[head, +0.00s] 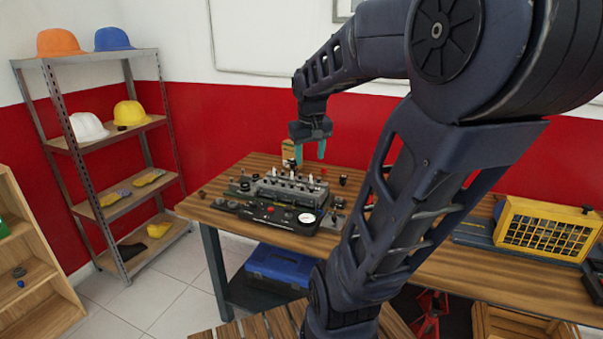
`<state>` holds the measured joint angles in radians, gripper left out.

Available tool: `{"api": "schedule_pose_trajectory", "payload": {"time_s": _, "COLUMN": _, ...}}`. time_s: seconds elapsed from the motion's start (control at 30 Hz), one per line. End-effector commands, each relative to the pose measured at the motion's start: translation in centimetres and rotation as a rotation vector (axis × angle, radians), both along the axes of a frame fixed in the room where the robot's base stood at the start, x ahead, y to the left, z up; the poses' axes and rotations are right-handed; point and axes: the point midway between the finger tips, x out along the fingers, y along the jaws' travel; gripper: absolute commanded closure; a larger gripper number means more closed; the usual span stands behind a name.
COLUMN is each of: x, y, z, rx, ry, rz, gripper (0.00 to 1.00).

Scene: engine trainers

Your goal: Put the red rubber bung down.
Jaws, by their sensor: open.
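My gripper (310,155) is above the back of the wooden workbench (228,184). Its two teal fingers point down and stand apart, with nothing visible between them. A small red thing (324,171) is just below and right of the right fingertip, at the back of the engine trainer (290,189). It may be the red rubber bung, but it is too small to tell. Whether it touches the bench top or the trainer is not clear either.
The trainer has a front panel with a white gauge (306,218) and knobs. Several small dark parts stand around it. A yellow-framed radiator-like unit (545,228) is at the right. A blue toolbox (278,265) sits below the bench. My arm hides the bench's middle.

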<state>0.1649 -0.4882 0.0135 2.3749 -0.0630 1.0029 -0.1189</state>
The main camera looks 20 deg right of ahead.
Motion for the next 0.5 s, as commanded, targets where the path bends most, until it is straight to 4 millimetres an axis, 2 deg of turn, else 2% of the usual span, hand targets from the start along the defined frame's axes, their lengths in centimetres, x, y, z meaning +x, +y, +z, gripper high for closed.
{"api": "schedule_pose_trajectory", "payload": {"time_s": 0.1, "x": -2.7, "y": 2.3, "z": -0.1, "rx": 0.023, "ry": -0.055, "rz": 0.011, "gripper": 0.47}}
{"api": "schedule_pose_trajectory", "payload": {"time_s": 0.23, "x": -5.2, "y": 4.1, "z": -0.5, "rx": 0.051, "ry": -0.104, "rz": 0.019, "gripper": 0.47}}
{"api": "schedule_pose_trajectory", "payload": {"time_s": 0.4, "x": -7.3, "y": 5.5, "z": -1.0, "rx": 0.080, "ry": -0.146, "rz": 0.026, "gripper": 0.47}}
{"api": "schedule_pose_trajectory", "payload": {"time_s": 0.5, "x": -7.9, "y": 5.9, "z": -1.3, "rx": 0.089, "ry": -0.157, "rz": 0.027, "gripper": 0.47}}
